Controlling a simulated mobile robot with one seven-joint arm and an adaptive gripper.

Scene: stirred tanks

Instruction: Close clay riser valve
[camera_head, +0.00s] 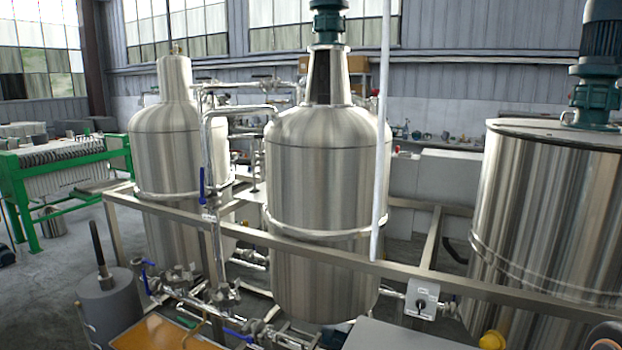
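A blue lever handle (202,186) sits on a vertical steel riser pipe (207,150) between the two left tanks. The lever hangs roughly upright, in line with the pipe. It may be the clay riser valve, but no readable label shows which valve is which. More blue valve handles show on the low pipework, one at the left (146,277) and one at the bottom (238,335). My gripper is not in view.
A steel frame rail (300,248) crosses in front of the left tank (165,150) and middle tank (322,170). A pale vertical pole (383,130) stands before the middle tank. A larger tank (545,200) is at right. A green-framed press (60,175) stands at left.

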